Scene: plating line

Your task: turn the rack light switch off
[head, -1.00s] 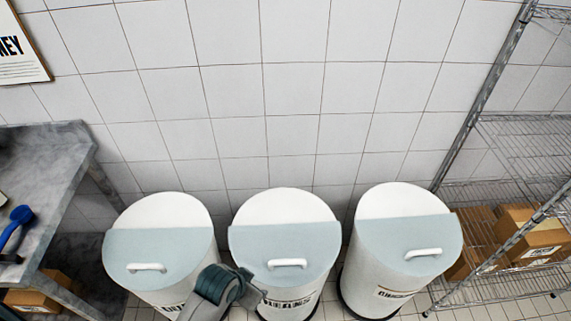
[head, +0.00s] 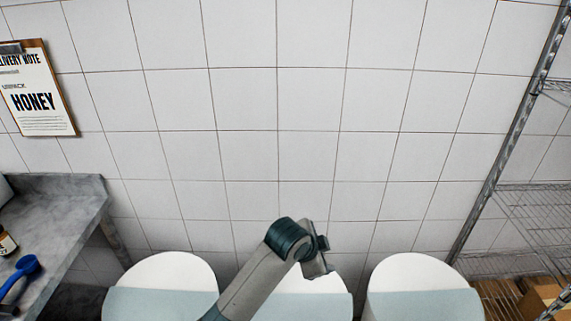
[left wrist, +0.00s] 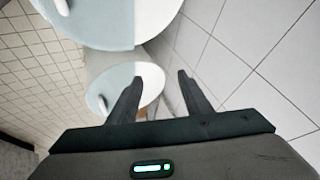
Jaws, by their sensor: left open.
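No light switch shows in either view now. My left gripper (head: 318,262) is raised in front of the middle white bin in the head view, with bare wall tiles behind it. In the left wrist view its two fingers (left wrist: 158,95) are spread apart with nothing between them. Bin lids and the tiled wall lie beyond the fingers. My right gripper is in neither view.
Three white bins with pale blue lid flaps stand along the wall: left bin (head: 165,270), middle bin (head: 312,287), right bin (head: 420,272). A grey counter (head: 60,215) is at left, a wire rack (head: 500,140) at right. A HONEY clipboard (head: 42,95) hangs on the wall.

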